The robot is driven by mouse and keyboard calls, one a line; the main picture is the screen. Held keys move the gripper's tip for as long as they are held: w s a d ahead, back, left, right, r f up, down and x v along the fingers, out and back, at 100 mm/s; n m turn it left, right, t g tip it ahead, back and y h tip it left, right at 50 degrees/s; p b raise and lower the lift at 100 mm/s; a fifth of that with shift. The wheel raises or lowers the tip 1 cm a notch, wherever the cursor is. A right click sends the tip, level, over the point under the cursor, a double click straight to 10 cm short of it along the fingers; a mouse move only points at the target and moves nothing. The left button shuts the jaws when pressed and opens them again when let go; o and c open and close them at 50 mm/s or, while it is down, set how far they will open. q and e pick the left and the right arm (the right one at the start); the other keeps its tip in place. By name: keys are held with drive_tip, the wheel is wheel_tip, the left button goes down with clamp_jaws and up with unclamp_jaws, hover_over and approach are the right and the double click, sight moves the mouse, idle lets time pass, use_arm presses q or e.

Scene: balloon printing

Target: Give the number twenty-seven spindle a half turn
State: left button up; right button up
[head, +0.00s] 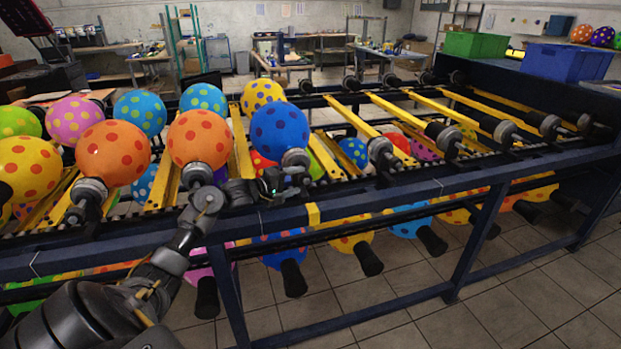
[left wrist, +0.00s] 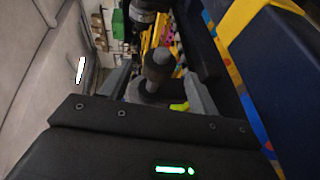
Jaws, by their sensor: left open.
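A row of spindles with grey and black collars runs along the dark blue rack, many carrying dotted balloons. I cannot read any number, so I cannot confirm which is twenty-seven. In the left wrist view, a grey spindle end (left wrist: 158,70) stands between the two open fingers of my left gripper (left wrist: 160,88). It looks apart from the fingers, though contact is hard to judge. My right gripper is not in view.
The rack's front rail (head: 400,197) runs just below my left gripper. Orange balloons (head: 198,139) stand close on its left. Bare spindles (head: 443,137) lie to the right. More balloons hang on a lower level. A green bin (head: 475,45) and blue bin (head: 567,62) stand at the back right.

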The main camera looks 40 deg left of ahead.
sight(309, 177)
use_arm(q)
drive_tip(key=x, duration=0.5)
drive_tip(key=shift+w+d, duration=0.1)
drive_tip(key=shift+w, duration=0.05)
drive_tip(key=shift+w+d, duration=0.1)
drive_tip(key=shift+w, duration=0.35)
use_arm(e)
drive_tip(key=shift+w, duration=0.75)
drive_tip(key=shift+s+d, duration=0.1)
